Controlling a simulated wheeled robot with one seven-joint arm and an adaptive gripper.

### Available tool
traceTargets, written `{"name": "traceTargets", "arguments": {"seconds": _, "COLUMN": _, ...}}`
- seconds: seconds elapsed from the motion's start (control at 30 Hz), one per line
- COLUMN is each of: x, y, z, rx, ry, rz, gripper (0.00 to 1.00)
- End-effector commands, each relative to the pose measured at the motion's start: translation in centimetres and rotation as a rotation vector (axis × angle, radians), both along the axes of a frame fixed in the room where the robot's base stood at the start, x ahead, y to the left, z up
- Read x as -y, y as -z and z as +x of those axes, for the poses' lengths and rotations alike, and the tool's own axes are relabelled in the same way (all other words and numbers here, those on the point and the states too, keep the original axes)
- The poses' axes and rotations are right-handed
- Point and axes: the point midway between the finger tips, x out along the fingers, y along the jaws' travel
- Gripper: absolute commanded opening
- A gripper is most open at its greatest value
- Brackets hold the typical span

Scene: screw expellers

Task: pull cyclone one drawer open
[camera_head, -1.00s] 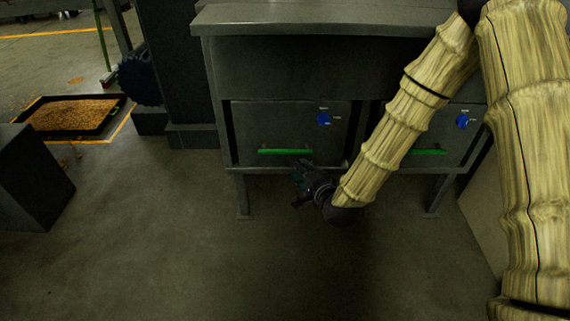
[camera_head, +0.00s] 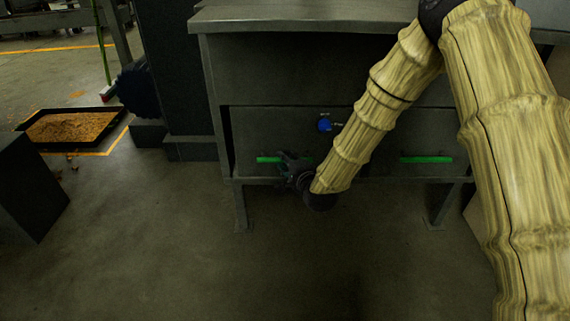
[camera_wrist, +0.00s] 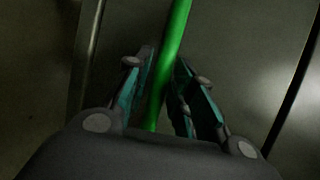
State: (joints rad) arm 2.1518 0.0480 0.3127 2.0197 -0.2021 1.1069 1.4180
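A dark metal cabinet holds a left drawer (camera_head: 262,128) with a green bar handle (camera_head: 267,159), and its front sits flush with the cabinet. My gripper (camera_head: 287,160) is at the right part of this handle, covering some of it. In the wrist view the green handle (camera_wrist: 172,50) runs between the two fingers of my gripper (camera_wrist: 165,62). The fingers stand apart on either side of it, with a gap on the left; contact on the right is unclear. I cannot read which drawer is cyclone one.
The floor (camera_head: 150,240) before the cabinet is clear. A dark block (camera_head: 30,185) and a tray of brown material (camera_head: 72,127) are at left.

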Motion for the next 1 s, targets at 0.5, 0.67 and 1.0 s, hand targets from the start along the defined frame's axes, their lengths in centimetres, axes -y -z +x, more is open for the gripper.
{"name": "traceTargets", "arguments": {"seconds": 0.5, "x": -0.38, "y": 0.19, "z": 0.92, "rx": 0.0, "ry": 0.0, "rz": -0.001, "gripper": 0.15}}
{"name": "traceTargets", "arguments": {"seconds": 0.67, "x": -0.37, "y": 0.2, "z": 0.91, "rx": 0.0, "ry": 0.0, "rz": -0.001, "gripper": 0.0}}
{"name": "traceTargets", "arguments": {"seconds": 1.0, "x": -0.68, "y": 0.07, "z": -0.02, "rx": -0.002, "ry": -0.004, "rz": 0.0, "gripper": 0.0}}
